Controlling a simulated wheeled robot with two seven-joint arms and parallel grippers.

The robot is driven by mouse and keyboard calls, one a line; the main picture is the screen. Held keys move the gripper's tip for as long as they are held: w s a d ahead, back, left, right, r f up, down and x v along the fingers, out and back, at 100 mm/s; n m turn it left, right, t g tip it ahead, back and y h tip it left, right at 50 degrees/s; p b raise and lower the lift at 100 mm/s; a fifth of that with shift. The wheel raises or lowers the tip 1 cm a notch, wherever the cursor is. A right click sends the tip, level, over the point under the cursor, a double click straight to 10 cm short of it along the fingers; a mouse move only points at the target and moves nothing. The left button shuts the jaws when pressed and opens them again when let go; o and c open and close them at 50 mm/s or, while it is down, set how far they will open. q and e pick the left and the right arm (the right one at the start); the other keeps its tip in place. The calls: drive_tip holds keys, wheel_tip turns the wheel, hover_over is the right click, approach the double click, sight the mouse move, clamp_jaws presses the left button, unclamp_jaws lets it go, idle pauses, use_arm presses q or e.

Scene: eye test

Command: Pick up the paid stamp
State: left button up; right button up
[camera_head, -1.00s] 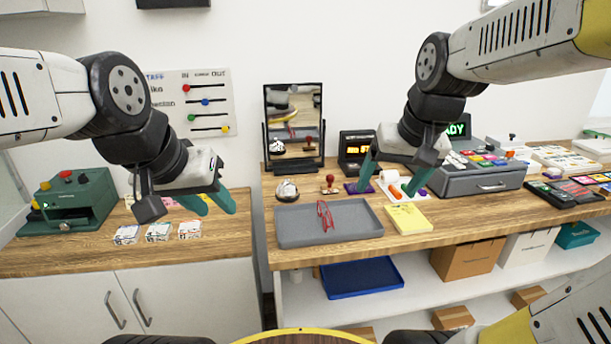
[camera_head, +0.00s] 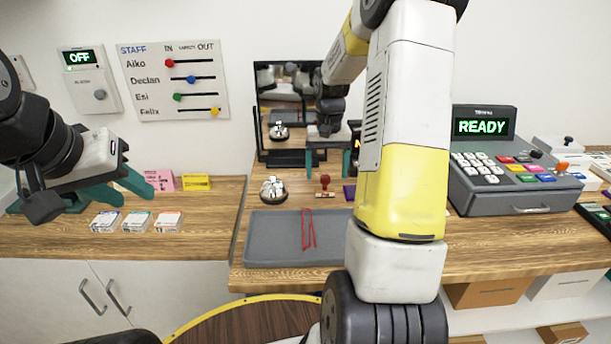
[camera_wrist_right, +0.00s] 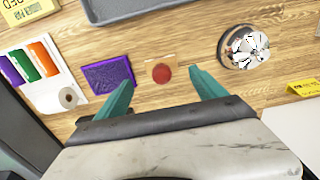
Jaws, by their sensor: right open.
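A stamp with a red handle and a wooden base (camera_head: 325,186) stands upright on the wooden counter, behind the grey tray. In the right wrist view, the stamp (camera_wrist_right: 161,72) is seen from above, its round red knob between and just beyond my fingertips. No lettering on it is readable. My right gripper (camera_head: 328,168) is open and empty, fingers pointing down, in front of the mirror and close behind the stamp; it also shows in the right wrist view (camera_wrist_right: 161,80). My left gripper (camera_head: 137,199) is open and empty above the left counter, near small card stacks.
A purple pad (camera_wrist_right: 109,75) lies on one side of the stamp and a silver bell (camera_head: 273,189) on the other. The grey tray (camera_head: 270,240) holds red glasses. The mirror (camera_head: 270,158) stands behind; the register (camera_head: 500,195) is right. My right arm hides part of the counter.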

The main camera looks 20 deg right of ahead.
sight(325, 185)
drive_tip(key=f, duration=0.5)
drive_tip(key=shift+s+a+f, duration=0.15)
drive_tip(key=shift+a, duration=0.1)
drive_tip(key=shift+c, duration=0.4)
